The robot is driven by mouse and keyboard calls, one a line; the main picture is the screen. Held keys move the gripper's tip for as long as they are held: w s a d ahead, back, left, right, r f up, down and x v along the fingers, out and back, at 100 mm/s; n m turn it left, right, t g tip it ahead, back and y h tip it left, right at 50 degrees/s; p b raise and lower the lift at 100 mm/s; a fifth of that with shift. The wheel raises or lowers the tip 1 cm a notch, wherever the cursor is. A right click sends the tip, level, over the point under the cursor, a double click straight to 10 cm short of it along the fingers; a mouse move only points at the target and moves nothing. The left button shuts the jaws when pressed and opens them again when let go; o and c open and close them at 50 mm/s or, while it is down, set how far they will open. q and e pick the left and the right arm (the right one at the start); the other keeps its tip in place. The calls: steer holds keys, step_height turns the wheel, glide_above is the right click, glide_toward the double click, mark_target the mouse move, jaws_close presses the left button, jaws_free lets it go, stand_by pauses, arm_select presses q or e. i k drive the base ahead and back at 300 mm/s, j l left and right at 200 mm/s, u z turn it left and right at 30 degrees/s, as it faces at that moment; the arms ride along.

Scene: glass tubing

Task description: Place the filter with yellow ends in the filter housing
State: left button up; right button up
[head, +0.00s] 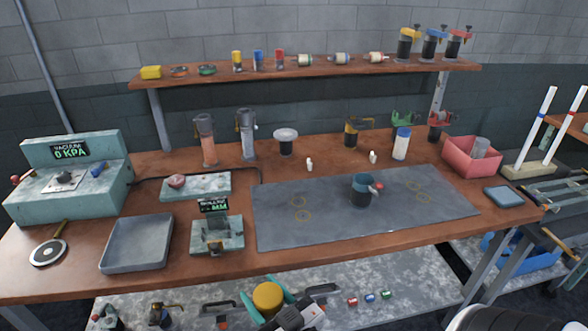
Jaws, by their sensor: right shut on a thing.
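My right gripper (279,303) is at the bottom middle, in front of the bench's front edge. Its teal fingers close around a round thing with a yellow top (268,296). This looks like the filter with yellow ends, seen from its end; its lower part is hidden. A dark blue-grey open cup with a red side knob (361,192) stands upright on the grey mat (325,230). It may be the filter housing, but I cannot be sure. The gripper is well apart from it, nearer and to the left. My left gripper is not in view.
A grey tray (137,243), a small gauge stand (217,235) and a vacuum unit (68,185) stand on the left. Clear-bodied vessels (207,140) stand behind. A pink bin (471,158) is at the right. Small cartridges (340,58) lie on the shelf. The mat around the cup is free.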

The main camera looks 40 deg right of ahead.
mark_target(359, 202)
steer(key=l+u, duration=0.2)
steer(key=l, duration=0.3)
steer(key=k+l+u, duration=0.2)
steer(key=l, duration=0.3)
steer(key=l+u, duration=0.25)
steer(key=l, duration=0.25)
steer(key=k+l+u, duration=0.2)
steer(key=l, duration=0.25)
steer(key=i, duration=0.1)
